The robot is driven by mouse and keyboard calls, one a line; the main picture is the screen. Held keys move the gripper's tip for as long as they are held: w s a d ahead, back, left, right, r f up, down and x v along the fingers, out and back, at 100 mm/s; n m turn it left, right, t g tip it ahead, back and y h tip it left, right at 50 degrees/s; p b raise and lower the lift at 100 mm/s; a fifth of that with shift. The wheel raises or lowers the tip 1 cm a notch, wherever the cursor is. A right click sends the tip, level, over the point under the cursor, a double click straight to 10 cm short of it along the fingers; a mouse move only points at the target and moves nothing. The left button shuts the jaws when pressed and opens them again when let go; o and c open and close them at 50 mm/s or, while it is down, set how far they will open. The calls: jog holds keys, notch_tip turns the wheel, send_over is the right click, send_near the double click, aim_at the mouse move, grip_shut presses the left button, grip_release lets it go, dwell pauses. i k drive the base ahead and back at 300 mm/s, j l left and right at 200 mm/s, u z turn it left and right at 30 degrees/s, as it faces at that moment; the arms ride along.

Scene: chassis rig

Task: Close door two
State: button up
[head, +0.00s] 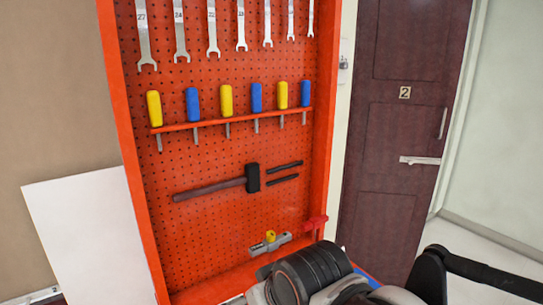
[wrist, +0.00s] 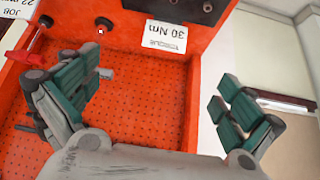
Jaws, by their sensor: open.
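Door two (head: 395,140) is a dark brown-red panelled door at the right of the head view. A small plate (head: 405,92) with the number 2 is on it. A pale horizontal lever handle (head: 420,160) and a vertical bar (head: 443,122) sit near its right edge. A pale wall and floor show beyond that edge; I cannot tell how far the door stands open. My gripper (wrist: 160,88) is open and empty in the wrist view, its green-padded fingers wide apart before an orange board.
An orange pegboard (head: 220,150) with wrenches, screwdrivers and a hammer (head: 215,187) stands left of the door. A white panel (head: 90,240) leans at its left. The wrist view shows a torque label (wrist: 164,38) on the board. Pale floor (head: 480,245) lies clear at the right.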

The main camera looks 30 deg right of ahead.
aim_at(411, 53)
jog(key=z, duration=1.75)
